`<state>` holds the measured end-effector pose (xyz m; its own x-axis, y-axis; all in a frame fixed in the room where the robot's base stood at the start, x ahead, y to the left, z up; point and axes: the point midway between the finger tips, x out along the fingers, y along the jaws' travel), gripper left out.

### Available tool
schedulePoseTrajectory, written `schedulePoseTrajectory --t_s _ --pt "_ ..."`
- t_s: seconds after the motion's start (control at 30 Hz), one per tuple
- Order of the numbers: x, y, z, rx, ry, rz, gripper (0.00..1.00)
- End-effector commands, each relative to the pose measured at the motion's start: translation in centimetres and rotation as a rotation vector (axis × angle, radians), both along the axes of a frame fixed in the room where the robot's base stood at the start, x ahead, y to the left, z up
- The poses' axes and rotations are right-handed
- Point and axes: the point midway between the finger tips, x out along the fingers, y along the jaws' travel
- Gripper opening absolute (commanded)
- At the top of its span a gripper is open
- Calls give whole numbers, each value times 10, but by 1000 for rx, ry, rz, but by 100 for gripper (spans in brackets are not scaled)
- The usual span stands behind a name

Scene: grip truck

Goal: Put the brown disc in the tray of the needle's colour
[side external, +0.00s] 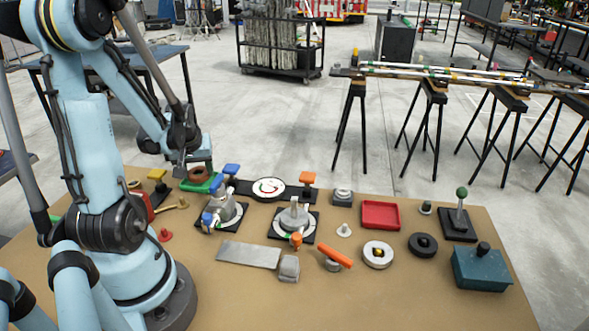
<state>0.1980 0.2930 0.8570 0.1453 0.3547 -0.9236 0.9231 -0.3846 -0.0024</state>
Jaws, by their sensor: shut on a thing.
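My gripper (188,166) is at the back left of the table, pointing down and shut on the brown disc (198,174). The disc is at the green tray (213,185), over or inside it. I cannot tell whether it touches the tray floor, and the arm hides part of the grip. A white round dial (268,188) on a black plate is right of the green tray. It has a red mark, but its needle is too small to read surely. A red tray (380,215) stands empty right of centre.
Two valve-like fixtures (222,210) (294,217) with blue and orange handles stand near the middle. A grey plate (249,254), an orange bar (335,255), a white ring (377,254), a black ring (422,244), a teal box (481,267) and a green-knobbed lever (460,208) surround them.

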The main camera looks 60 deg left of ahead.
Motion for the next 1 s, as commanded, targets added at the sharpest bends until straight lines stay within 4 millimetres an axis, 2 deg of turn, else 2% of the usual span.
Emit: schedulePoseTrajectory --t_s 0.43,0.47,0.6,0.87,1.0 --pt "0 0 -10 0 0 0 29" --pt "0 0 -10 0 0 0 61" --pt "0 0 -10 0 -1 0 82" --pt "2 -1 -7 -2 -5 -2 84" --pt "2 -1 2 -1 -5 -2 84"
